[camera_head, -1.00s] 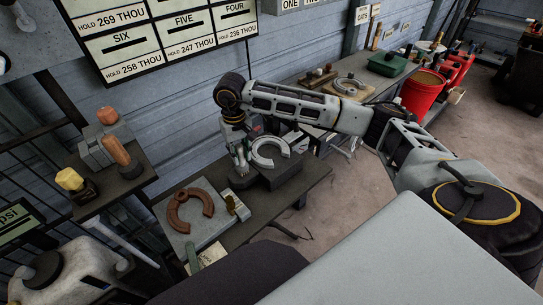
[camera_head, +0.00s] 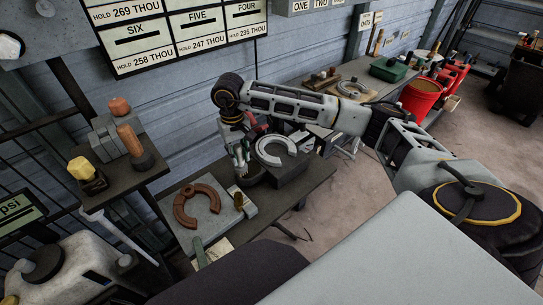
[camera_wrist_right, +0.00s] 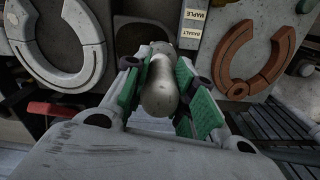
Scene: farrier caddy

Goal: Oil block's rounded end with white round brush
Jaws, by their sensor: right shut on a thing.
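My right gripper (camera_head: 240,162) points down over the bench, just left of the pale horseshoe. In the right wrist view its green-padded fingers (camera_wrist_right: 168,92) are shut on a smooth, pale grey rounded piece (camera_wrist_right: 160,88), which I take to be the white round brush's handle. Its bristles are hidden. A dark block (camera_head: 290,174) lies under and beside the pale horseshoe (camera_head: 276,151); the horseshoe also shows in the right wrist view (camera_wrist_right: 88,62). The gripper is close to the block's left end; I cannot tell whether the brush touches it. My left gripper is not in view.
A brown horseshoe (camera_head: 187,211) lies on a grey plate (camera_head: 208,224) to the left. It shows at the right of the wrist view (camera_wrist_right: 228,72). A shelf with a wooden-handled tool (camera_head: 130,140) and a yellow-topped item (camera_head: 84,172) stands left. A red bucket (camera_head: 420,97) stands behind right.

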